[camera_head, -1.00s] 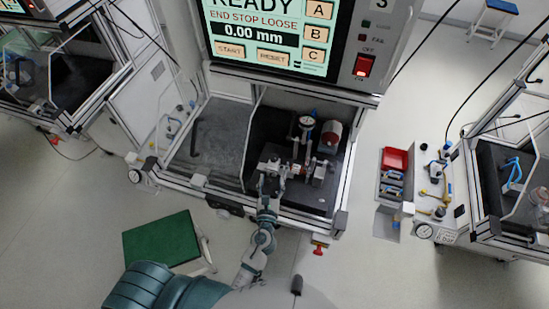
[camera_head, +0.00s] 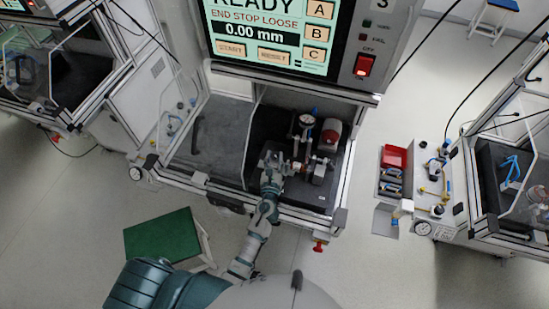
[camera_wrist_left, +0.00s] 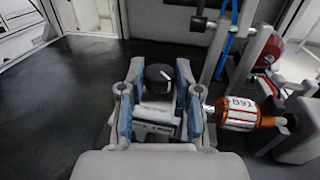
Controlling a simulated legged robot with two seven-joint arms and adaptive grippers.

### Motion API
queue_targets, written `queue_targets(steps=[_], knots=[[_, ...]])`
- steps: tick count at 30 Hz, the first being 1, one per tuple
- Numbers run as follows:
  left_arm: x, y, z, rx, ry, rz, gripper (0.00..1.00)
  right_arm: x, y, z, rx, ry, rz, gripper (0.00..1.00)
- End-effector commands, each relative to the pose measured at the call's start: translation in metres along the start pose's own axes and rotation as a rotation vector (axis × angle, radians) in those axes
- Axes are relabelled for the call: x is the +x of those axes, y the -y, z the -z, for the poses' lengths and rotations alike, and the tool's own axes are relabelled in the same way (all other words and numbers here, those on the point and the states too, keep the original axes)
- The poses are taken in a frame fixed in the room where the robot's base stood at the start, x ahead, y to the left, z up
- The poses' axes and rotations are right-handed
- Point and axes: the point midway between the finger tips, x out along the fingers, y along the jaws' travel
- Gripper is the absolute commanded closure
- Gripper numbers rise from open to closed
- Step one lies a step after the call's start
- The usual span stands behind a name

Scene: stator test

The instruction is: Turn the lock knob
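A round black knob with a white mark (camera_wrist_left: 157,76), which looks like the lock knob, stands on a grey block in the left wrist view. My left gripper (camera_wrist_left: 159,92) is open, with one blue-padded finger on each side of the knob and a visible gap to it. In the head view my left gripper (camera_head: 271,160) is inside the test bench, over the fixture; the knob cannot be made out there. My right gripper is not in view.
A copper-coloured cylinder (camera_wrist_left: 240,114) lies close right of the gripper, with a dial gauge (camera_head: 307,120) and a red part (camera_head: 330,134) beyond. The bench floor on the left (camera_head: 218,130) is clear. The screen (camera_head: 268,36) reads END STOP LOOSE.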

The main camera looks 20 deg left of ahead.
Motion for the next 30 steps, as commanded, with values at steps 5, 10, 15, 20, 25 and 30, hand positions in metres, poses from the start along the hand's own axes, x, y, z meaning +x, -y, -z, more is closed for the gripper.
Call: queue_targets(steps=[5, 10, 15, 20, 25, 30], knots=[[0.0, 0.001, 0.0, 0.0, 0.0, 0.001, 1.0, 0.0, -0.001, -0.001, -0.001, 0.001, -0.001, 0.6], [0.001, -0.002, -0.004, 0.008, 0.003, 0.07, 1.0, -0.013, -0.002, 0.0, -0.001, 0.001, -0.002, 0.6], [0.001, -0.005, -0.003, 0.01, 0.003, 0.24, 1.0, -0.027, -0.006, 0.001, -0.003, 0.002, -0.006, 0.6], [0.002, -0.005, -0.001, 0.006, 0.004, 0.37, 1.0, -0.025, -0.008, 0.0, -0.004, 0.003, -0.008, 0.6], [0.001, -0.005, 0.0, 0.001, 0.0, 0.421, 1.0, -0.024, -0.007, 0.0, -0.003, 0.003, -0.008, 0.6], [0.001, -0.005, 0.0, -0.001, 0.0, 0.422, 1.0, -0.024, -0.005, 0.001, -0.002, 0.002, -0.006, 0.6]])
